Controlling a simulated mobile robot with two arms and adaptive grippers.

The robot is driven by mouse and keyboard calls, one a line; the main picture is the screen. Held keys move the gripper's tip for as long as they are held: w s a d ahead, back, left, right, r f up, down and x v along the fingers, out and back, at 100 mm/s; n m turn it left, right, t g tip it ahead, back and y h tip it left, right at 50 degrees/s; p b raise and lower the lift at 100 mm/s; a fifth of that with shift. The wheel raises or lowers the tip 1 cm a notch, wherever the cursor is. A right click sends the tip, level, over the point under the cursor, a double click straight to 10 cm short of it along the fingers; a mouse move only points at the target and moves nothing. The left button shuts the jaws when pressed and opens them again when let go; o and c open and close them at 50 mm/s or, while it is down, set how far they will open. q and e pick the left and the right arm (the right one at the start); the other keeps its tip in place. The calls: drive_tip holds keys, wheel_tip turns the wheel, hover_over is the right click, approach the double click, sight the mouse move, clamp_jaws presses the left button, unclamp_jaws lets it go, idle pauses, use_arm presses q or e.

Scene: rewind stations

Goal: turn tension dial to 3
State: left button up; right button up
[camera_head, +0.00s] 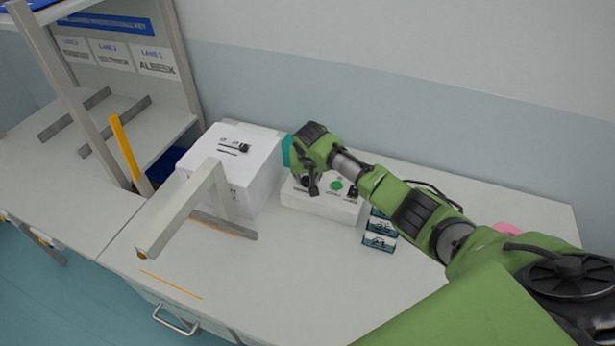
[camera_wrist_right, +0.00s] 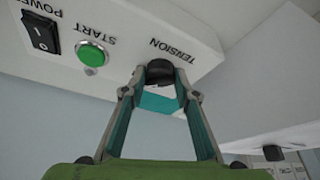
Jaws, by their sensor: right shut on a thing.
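The tension dial (camera_wrist_right: 160,71) is a black knob beside the word TENSION on a white control box (camera_head: 325,207). My right gripper (camera_wrist_right: 159,88) is shut on the dial, one finger on each side of it, in the right wrist view. In the head view my right gripper (camera_head: 312,184) reaches down at the left part of the box and hides most of the dial. The dial's setting cannot be read. My left gripper is not in view.
A green START button (camera_wrist_right: 92,54) and a black POWER switch (camera_wrist_right: 41,33) sit on the same box. A large white box unit (camera_head: 240,165) stands left of it. Small dark cartons (camera_head: 380,232) stand to the right.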

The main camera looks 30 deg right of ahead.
drive_tip(key=shift+w, duration=0.1)
drive_tip(key=o, duration=1.1)
drive_tip(key=v, duration=1.2)
